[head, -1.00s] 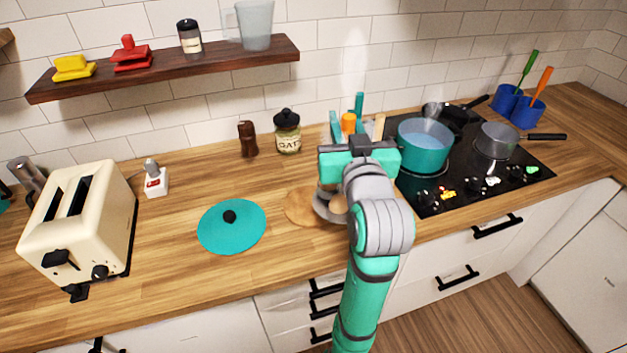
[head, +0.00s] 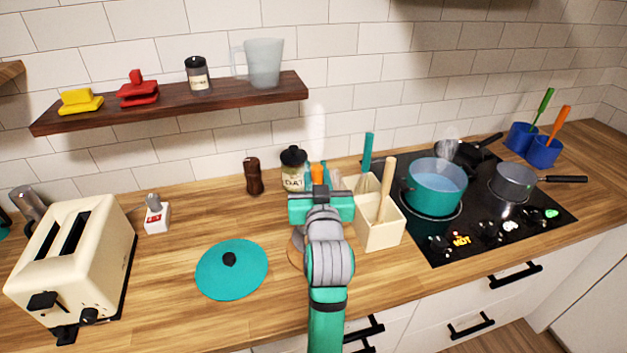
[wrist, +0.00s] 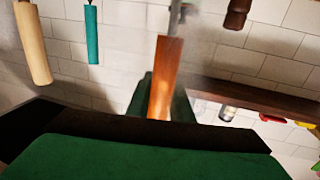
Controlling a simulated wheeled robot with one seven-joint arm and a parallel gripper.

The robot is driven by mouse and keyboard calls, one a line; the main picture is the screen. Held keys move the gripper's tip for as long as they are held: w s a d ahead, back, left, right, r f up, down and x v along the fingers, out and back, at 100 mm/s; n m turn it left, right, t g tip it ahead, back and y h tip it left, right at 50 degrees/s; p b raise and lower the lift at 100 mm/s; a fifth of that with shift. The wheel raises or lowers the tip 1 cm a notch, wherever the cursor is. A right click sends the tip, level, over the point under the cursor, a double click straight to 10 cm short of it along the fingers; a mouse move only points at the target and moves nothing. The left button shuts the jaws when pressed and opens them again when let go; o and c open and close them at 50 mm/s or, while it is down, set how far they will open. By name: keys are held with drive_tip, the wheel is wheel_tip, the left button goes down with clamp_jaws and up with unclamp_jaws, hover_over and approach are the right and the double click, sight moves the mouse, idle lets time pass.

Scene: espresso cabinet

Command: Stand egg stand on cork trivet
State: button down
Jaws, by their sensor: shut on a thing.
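My gripper (head: 318,178) is shut on an orange upright handle, which I take to be the egg stand's (head: 317,174). In the wrist view the picture is upside down; the orange handle (wrist: 166,75) sits between the dark fingers, with a grey stem beyond it. The lower part of the stand is hidden behind my arm in the head view. The cork trivet (head: 294,251) lies on the counter, mostly hidden behind my arm; only its left edge shows. I cannot tell whether the stand touches it.
A teal lid (head: 228,284) lies left of the trivet. A cream utensil box (head: 378,236) stands close at the right, its tall handles sticking up. Beyond it is the hob (head: 470,240) with a teal pot (head: 437,197). An oats jar (head: 293,158) and brown mill (head: 253,176) stand behind.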

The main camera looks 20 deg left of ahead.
drive_tip(key=f, duration=0.3)
drive_tip(key=shift+w+a+f, duration=0.25)
drive_tip(key=shift+a+f, duration=0.05)
drive_tip(key=shift+f, duration=0.25)
drive_tip(key=c, duration=1.6)
unclamp_jaws()
drive_tip(key=shift+a, duration=0.15)
drive_tip(key=v, duration=1.2)
